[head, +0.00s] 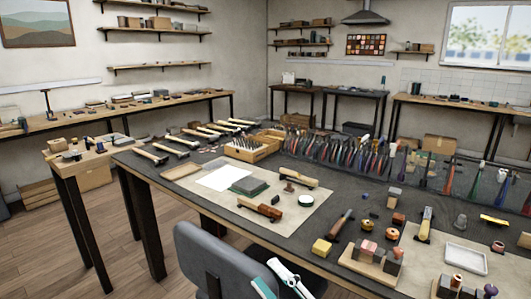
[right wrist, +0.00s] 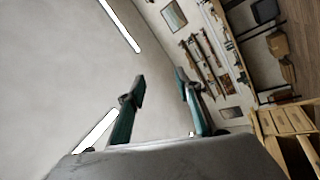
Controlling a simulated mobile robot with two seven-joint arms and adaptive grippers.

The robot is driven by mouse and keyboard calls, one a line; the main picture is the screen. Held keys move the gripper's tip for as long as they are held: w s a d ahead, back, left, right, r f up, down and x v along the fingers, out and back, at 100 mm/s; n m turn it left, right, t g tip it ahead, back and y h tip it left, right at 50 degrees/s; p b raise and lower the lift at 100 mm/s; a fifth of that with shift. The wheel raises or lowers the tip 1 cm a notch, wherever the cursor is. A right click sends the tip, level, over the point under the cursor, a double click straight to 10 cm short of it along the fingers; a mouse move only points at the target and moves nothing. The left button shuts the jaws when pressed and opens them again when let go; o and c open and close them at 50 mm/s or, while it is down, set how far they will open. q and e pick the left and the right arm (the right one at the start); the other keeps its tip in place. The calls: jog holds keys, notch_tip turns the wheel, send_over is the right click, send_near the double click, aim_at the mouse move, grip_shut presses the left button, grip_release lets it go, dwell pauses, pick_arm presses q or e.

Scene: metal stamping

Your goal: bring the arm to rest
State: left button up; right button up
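My right gripper (right wrist: 160,82) shows in the right wrist view with its two teal fingers well apart. Nothing is between the fingers; behind them is a plain grey wall. In the head view, white and teal parts of my right arm and gripper (head: 284,279) show at the bottom middle, in front of the dark workbench and beside a grey chair back. My left arm and gripper are in neither view.
The dark workbench (head: 345,205) holds hammers, a wooden tool box (head: 252,148), a rack of pliers (head: 345,150), a white sheet (head: 223,178) and stamping blocks. A grey chair (head: 205,262) stands at its near edge. Wooden floor (head: 35,235) is clear at left.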

jog(key=s+d+f+m+h, duration=0.2)
jog(key=d+f+m+h, duration=0.35)
jog(key=f, duration=0.55)
jog(key=s+d+f+m+h, duration=0.1)
jog(key=d+f+m+h, duration=0.5)
jog(key=f, duration=0.4)
jog(key=s+d+f+m+g+h, duration=0.2)
jog(key=s+d+f+m+g, duration=0.3)
jog(key=s+f, duration=0.7)
notch_tip(320, 180, down, 3)
jog(key=shift+s+d+r+m, duration=0.15)
jog(key=shift+s+d+m, duration=0.3)
jog(key=shift+d, duration=0.7)
jog(key=shift+w, duration=0.2)
